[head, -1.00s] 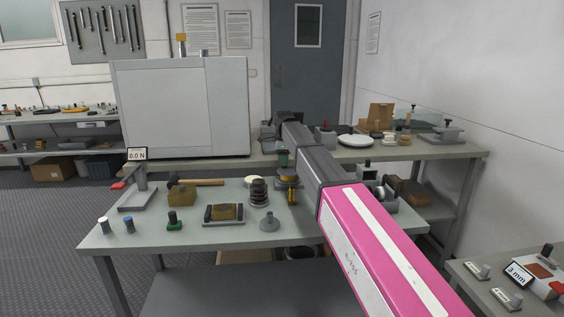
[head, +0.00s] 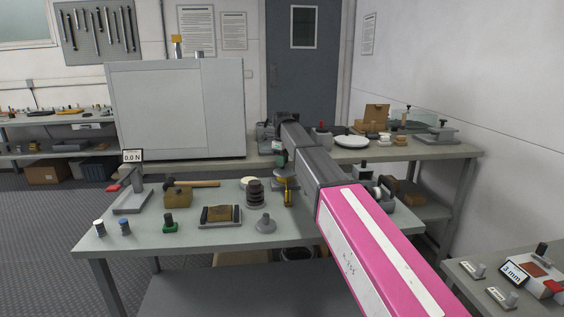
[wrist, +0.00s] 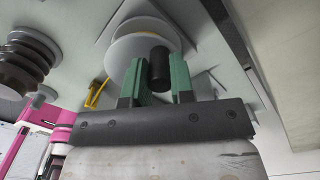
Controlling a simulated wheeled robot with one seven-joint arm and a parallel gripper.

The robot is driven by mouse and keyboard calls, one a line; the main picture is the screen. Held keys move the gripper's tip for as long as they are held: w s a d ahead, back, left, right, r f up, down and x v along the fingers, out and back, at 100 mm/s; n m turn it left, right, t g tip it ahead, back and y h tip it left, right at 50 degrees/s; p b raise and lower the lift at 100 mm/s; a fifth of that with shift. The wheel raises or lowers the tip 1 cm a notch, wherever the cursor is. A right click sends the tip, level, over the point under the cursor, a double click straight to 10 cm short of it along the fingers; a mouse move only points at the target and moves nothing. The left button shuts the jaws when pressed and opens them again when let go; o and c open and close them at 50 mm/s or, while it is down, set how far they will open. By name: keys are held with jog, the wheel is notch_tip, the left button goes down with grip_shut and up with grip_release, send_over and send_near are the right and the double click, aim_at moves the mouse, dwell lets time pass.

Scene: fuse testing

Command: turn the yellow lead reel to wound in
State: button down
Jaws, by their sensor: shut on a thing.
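The yellow lead reel (wrist: 118,57) shows in the wrist view as pale grey round flanges with a thin yellow band between them. A black upright knob (wrist: 160,66) stands near its rim. My gripper (wrist: 157,80), with green fingers, is shut on this knob, one finger on each side. A bent yellow lead (wrist: 97,94) hangs beside the reel. In the head view the gripper (head: 280,157) is at the reel, near the back edge of the front table. My arm and fingers partly hide the reel there, and the yellow lead (head: 288,194) shows below.
A dark ribbed insulator (head: 255,194) stands just left of the reel, with a grey cone-shaped piece (head: 265,223) in front. A fuse holder block (head: 220,216) and a hammer (head: 200,184) lie farther left. The front table (head: 150,239) has free room at its front left.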

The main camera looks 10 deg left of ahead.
jog(key=c, duration=1)
grip_release()
notch_tip(320, 180, up, 10)
jog(key=shift+f, duration=0.1)
jog(key=shift+r, duration=0.5)
jog(key=shift+s, duration=0.1)
